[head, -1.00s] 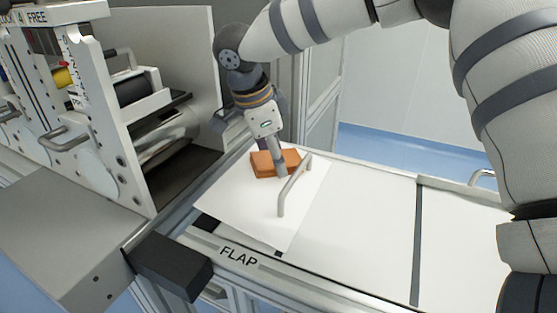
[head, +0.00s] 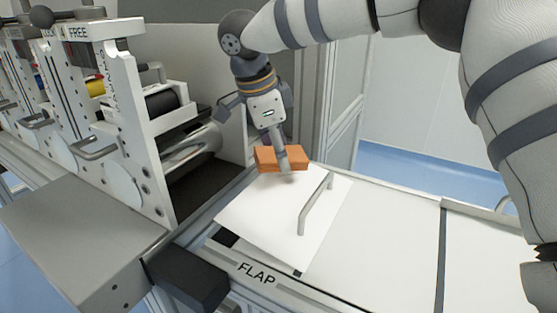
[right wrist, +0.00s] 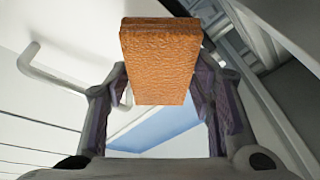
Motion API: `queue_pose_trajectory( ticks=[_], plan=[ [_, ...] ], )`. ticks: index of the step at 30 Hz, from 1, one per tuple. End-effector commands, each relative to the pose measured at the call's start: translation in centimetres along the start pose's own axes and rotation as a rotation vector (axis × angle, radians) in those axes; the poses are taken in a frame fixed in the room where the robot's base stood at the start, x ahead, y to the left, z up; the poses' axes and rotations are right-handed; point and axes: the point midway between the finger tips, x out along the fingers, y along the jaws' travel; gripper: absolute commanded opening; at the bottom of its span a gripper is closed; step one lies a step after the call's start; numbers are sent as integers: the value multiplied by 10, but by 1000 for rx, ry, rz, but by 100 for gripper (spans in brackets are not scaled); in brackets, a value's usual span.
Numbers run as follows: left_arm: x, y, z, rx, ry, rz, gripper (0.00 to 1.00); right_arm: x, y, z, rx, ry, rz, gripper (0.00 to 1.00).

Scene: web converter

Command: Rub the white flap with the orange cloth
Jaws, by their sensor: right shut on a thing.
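The white flap (head: 262,215) lies as a pale panel on the machine's bed, with a grey bar handle (head: 316,204) on its right side. The orange cloth (head: 268,158) looks like a thick, textured block and is over the flap's far edge. My right gripper (head: 287,163) is shut on it from above. In the right wrist view the cloth (right wrist: 160,62) is between the two fingers of the gripper (right wrist: 165,85). I cannot tell whether the cloth touches the flap or is slightly above it. My left gripper is not in view.
A white frame with rollers (head: 165,103) stands close on the left. A black block (head: 187,280) juts out at the front, beside the rail marked FLAP (head: 257,273). A flat white panel (head: 385,240) is clear to the right of the handle.

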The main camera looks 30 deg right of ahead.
Motion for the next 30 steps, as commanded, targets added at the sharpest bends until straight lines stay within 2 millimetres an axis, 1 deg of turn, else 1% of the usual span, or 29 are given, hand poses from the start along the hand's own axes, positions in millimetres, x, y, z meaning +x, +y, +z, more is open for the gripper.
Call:
queue_pose_trajectory(
  ticks=[1, 6, 17, 20, 25, 27, 30],
  plan=[
    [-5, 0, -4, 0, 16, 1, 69, -11, 0, -4, 4, -2, -9, 23],
    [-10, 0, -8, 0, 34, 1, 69, -26, 0, -10, 1, -2, -4, 23],
    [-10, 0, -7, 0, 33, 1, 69, -27, 0, -11, 0, 0, 1, 23],
    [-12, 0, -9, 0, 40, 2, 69, -34, 0, -14, 1, -1, -2, 23],
    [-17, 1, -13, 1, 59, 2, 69, -53, -1, -22, 3, -2, -6, 23],
    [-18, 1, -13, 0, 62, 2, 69, -56, 0, -23, 1, 0, -3, 23],
    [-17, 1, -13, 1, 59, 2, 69, -55, 0, -23, -1, 1, 0, 23]
  ],
)
